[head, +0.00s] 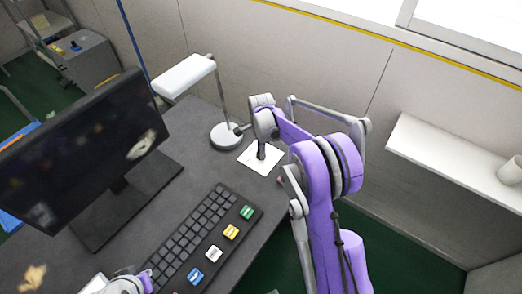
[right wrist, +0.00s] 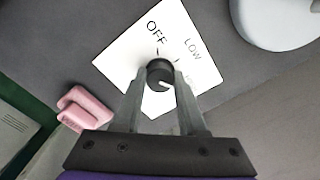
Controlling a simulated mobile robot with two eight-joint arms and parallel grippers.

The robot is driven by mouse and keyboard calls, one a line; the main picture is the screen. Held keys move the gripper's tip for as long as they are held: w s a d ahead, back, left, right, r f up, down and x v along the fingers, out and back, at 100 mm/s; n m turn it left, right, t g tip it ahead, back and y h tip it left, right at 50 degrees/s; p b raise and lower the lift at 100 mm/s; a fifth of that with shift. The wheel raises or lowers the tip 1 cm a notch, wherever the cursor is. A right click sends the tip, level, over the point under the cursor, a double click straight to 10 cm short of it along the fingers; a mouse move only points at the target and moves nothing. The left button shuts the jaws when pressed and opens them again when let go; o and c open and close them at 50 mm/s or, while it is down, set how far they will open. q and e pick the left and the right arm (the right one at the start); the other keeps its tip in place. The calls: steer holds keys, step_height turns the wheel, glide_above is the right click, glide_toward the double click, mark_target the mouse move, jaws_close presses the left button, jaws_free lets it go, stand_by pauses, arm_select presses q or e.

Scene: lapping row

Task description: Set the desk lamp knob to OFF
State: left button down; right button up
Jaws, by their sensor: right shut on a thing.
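The desk lamp (head: 185,75) stands at the desk's back edge, with a round grey base (head: 226,136). Beside the base lies a white label plate (head: 247,160). In the right wrist view the plate (right wrist: 118,55) reads OFF and LOW, with a third label partly hidden by a finger. The dark round knob (right wrist: 159,70) sits on the plate. My right gripper (right wrist: 158,76) is shut on the knob, one finger on each side. A pale mark shows on the knob's near side; its exact setting is unclear. My left gripper (head: 128,285) is only partly visible at the bottom edge.
A monitor (head: 80,145) stands at left. A pink object (right wrist: 85,108) lies beside the plate. A white wall shelf (head: 450,160) with a cup (head: 511,171) is at right.

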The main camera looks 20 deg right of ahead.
arm_select(q)
steer(key=shift+f, duration=0.15)
arm_select(e)
steer(key=shift+n, duration=0.3)
jaws_close()
steer(key=n+b, duration=0.2)
steer(key=n, duration=0.2)
steer(key=shift+f, duration=0.1)
arm_select(q)
steer(key=f, duration=0.1)
steer(key=f+b, duration=0.1)
steer(key=f, duration=0.1)
steer(key=shift+s+f, duration=0.25)
steer(key=shift+s, duration=0.1)
arm_select(e)
steer(key=n, duration=0.6)
steer(key=shift+n, duration=0.3)
arm_select(q)
steer(key=shift+f+b, duration=0.5)
steer(key=shift+b, duration=0.2)
arm_select(e)
steer(key=n, duration=0.6)
arm_select(q)
steer(key=shift+s+f, duration=0.1)
steer(key=shift+f, duration=0.15)
arm_select(e)
steer(key=n, duration=0.6)
steer(key=shift+n, duration=0.3)
steer(key=o, duration=1.1)
jaws_free()
